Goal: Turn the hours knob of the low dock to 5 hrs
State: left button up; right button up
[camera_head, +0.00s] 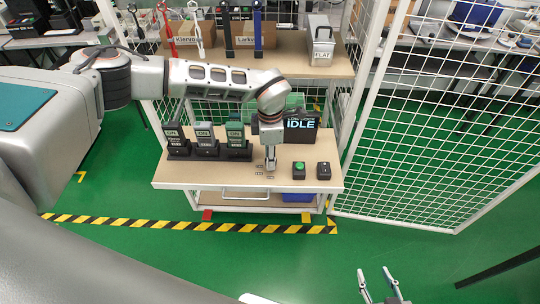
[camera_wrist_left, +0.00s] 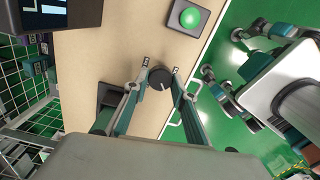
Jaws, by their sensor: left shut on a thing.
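The hours knob (camera_wrist_left: 160,78) is a black round knob with a white pointer line, on the wooden bench top in the left wrist view. Its pointer aims toward the bottom of that view, slightly right. My left gripper (camera_wrist_left: 160,68) is shut on the knob, a fingertip at each side. In the head view my left gripper (camera_head: 271,173) points down at the bench front and hides the knob. Small dark labels (camera_head: 259,167) lie on the bench beside it; their text is too small to read. My right gripper (camera_head: 377,272) is open and empty over the floor.
Testers (camera_head: 205,134) stand in black docks at the bench's left. A screen reading IDLE (camera_head: 300,125) stands behind my left gripper. A green button (camera_head: 299,167) and a black box (camera_head: 323,170) sit to its right. A mesh fence (camera_head: 440,120) stands at the right.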

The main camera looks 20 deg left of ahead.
pick_arm(q)
jog(key=shift+m, duration=0.9)
jog(key=o, duration=1.1)
notch_tip(320, 180, up, 12)
jog(key=shift+r, duration=0.1)
